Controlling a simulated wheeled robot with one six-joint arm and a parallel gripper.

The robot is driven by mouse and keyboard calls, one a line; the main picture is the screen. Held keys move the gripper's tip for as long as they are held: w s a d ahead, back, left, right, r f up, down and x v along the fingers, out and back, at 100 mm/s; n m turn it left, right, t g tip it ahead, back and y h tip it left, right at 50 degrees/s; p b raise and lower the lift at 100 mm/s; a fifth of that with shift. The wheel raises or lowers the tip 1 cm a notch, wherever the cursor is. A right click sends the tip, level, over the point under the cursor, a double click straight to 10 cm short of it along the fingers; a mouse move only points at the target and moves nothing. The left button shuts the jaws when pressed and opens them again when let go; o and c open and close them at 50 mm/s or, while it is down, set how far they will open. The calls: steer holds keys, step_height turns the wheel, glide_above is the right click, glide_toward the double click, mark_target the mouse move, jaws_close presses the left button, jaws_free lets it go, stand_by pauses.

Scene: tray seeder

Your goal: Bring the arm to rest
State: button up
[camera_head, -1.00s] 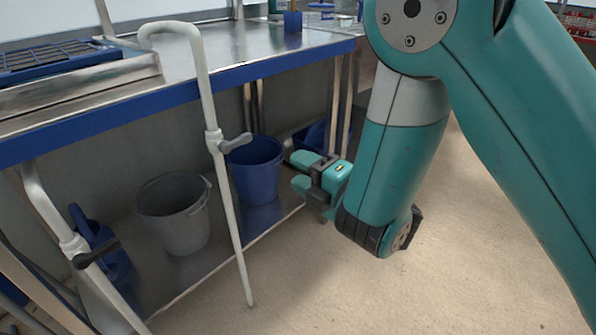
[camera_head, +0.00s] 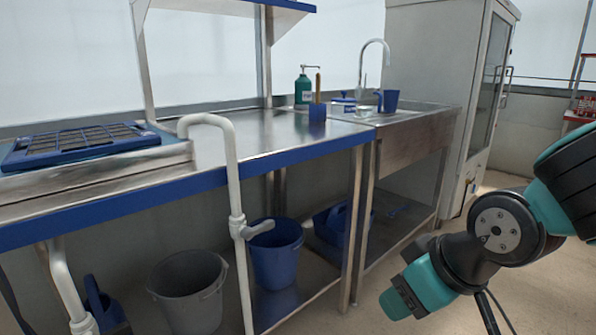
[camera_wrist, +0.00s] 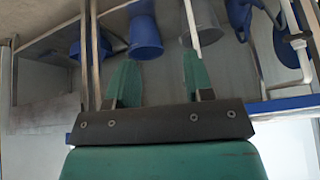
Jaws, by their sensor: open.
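My gripper (camera_head: 403,292) is at the lower right of the head view, in front of the sink bench and clear of it. In the wrist view, my gripper (camera_wrist: 158,80) shows two teal fingers spread apart with nothing between them. The wrist view looks toward the shelf under the bench, with the buckets at the top of the picture. My arm is folded at the right edge of the head view, and part of it is out of the frame.
A steel bench (camera_head: 280,130) with a blue edge holds a seed tray (camera_head: 80,143). A white pipe frame (camera_head: 233,185) stands in front. Below are a grey bucket (camera_head: 190,290) and a blue bucket (camera_head: 274,255). A tall cabinet (camera_head: 435,70) stands behind the sink. Floor at right is open.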

steer(key=s+r+g, duration=0.5)
steer(key=s, duration=0.7)
step_height(320, 180, up, 29)
steer(key=p, duration=3)
steer(key=shift+y, duration=0.3)
steer(key=shift+w, duration=0.1)
